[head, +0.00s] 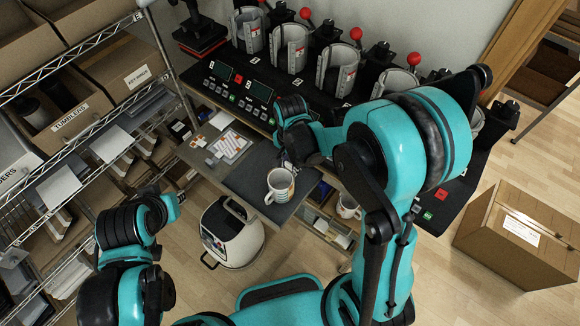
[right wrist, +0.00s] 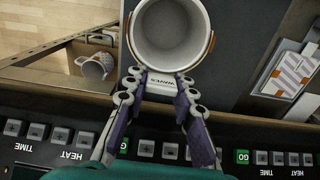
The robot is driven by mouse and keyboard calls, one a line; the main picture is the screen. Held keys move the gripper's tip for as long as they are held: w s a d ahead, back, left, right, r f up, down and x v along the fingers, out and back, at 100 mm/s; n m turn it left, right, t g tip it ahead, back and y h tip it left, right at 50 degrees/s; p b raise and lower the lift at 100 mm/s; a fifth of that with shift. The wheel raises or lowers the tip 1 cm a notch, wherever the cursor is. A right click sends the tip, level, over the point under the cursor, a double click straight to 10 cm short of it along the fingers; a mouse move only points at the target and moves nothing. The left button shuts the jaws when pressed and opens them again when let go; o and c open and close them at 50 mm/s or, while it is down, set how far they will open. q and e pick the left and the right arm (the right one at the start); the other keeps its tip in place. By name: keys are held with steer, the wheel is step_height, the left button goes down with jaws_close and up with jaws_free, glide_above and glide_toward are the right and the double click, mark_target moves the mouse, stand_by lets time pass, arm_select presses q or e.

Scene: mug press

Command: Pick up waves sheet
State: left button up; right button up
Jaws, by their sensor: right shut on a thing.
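A white piece lettered WAVES (right wrist: 162,85), which I take as the waves sheet, sits between the fingertips of my right gripper (right wrist: 158,79) in the right wrist view. The gripper is shut on it. A white mug (right wrist: 170,35) stands upright right beside the fingertips, with orange marks at its sides; I cannot tell whether sheet and mug touch. In the head view the mug (head: 280,186) stands on the dark worktop (head: 250,178), and the right fingertips are largely hidden. My left gripper (head: 176,198) is near the shelf, its jaws unclear.
Patterned sheets (head: 230,146) lie on the worktop left of the mug. A row of mug presses (head: 290,48) with a control panel (head: 236,84) stands behind. Another mug (head: 347,207) sits lower right. A white appliance (head: 232,232), wire shelves and a cardboard box (head: 520,235) flank the area.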

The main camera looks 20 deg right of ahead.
steer(key=s+d+r+p, duration=0.3)
steer(key=s+d+r, duration=0.4)
steer(key=r, duration=0.5)
steer(key=shift+s+d, duration=0.3)
steer(key=shift+s, duration=0.65)
